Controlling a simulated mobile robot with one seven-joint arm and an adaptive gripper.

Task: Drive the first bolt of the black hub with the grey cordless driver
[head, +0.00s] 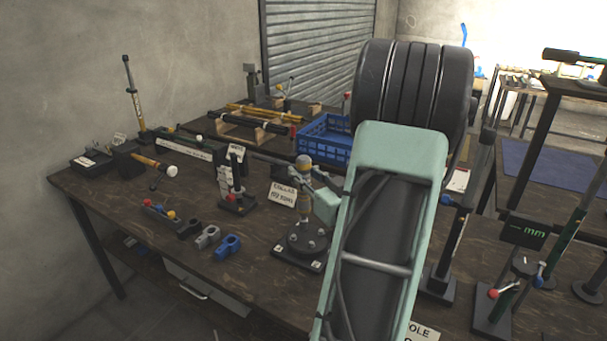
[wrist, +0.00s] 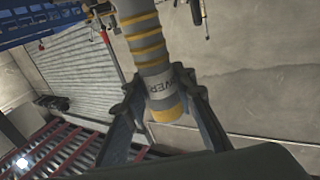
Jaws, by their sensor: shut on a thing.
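The grey cordless driver (head: 304,170), banded in yellow, stands roughly upright over the black hub (head: 307,238). My gripper (head: 318,180) is shut on the driver's body from the right. In the wrist view the two dark fingers of my gripper (wrist: 160,80) press on both sides of the driver (wrist: 148,45), over a label of which "VER" reads. The hub is a round dark flange with several bolt heads, on a dark base plate. The driver's lower end is small and dark, and I cannot tell whether it touches a bolt. The wrist view does not show the hub.
A sign (head: 283,193) stands just behind left of the hub. Blue and grey clamps (head: 228,245) lie to its left. A small press (head: 236,190) stands beyond them. A blue crate (head: 325,138) is behind. My arm covers the bench to the right.

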